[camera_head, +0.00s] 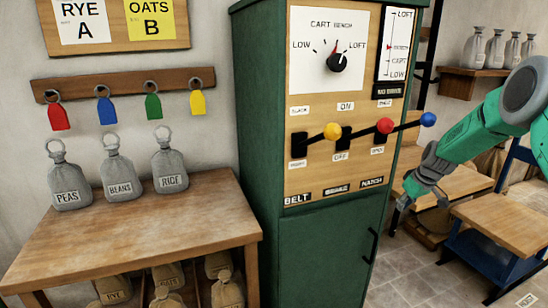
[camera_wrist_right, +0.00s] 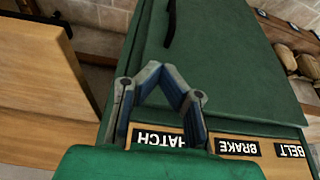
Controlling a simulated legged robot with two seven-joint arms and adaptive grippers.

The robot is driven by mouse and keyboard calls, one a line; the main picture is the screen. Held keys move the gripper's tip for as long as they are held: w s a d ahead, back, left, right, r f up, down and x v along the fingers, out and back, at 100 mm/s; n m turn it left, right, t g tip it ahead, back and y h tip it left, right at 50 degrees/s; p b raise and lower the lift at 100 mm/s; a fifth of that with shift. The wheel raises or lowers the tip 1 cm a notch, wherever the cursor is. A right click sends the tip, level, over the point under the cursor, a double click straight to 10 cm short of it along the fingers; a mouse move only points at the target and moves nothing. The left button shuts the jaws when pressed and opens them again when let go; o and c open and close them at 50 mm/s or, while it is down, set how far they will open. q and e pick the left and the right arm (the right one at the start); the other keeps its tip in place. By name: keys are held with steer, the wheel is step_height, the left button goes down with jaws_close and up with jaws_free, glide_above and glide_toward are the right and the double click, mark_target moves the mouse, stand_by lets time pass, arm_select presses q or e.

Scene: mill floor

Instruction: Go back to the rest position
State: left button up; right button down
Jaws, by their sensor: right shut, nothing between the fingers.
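My right gripper (camera_head: 403,203) reaches in from the right in the head view. It is just right of the green control cabinet (camera_head: 312,262), below the blue-knobbed lever (camera_head: 428,120). In the right wrist view my right gripper (camera_wrist_right: 160,68) has its fingertips together with nothing between them. The cabinet's green door (camera_wrist_right: 225,60) and the HATCH label (camera_wrist_right: 160,139) show behind the fingers. Whether the gripper touches the cabinet is not clear, but a gap shows in the head view. My left gripper is in neither view.
Levers with yellow (camera_head: 333,131) and red (camera_head: 385,125) knobs stick out from the cabinet, under a dial (camera_head: 337,62). A wooden table (camera_head: 140,225) with grey sacks stands left. A wood-topped blue cart (camera_head: 510,222) stands right. Tiled floor (camera_head: 410,275) is clear between cabinet and cart.

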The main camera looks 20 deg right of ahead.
steer(key=s+a+f+g, duration=0.1)
steer(key=s+a+f, duration=0.35)
steer(key=a, duration=0.35)
steer(key=s+a+f, duration=0.3)
steer(key=a+f, duration=0.3)
steer(key=a, duration=0.3)
steer(key=s+a+f+g, duration=0.1)
steer(key=s+a+f, duration=0.35)
steer(key=a, duration=0.35)
steer(key=s+a, duration=0.4)
steer(key=s, duration=0.3)
steer(key=s+a+f+g, duration=0.1)
steer(key=s+a, duration=0.4)
steer(key=s, duration=0.3)
steer(key=s+a+f+n, duration=0.1)
steer(key=s+a, duration=0.4)
steer(key=s, duration=0.3)
steer(key=shift+s+g, duration=0.2)
steer(key=shift+g, duration=0.1)
steer(key=shift+f, duration=0.1)
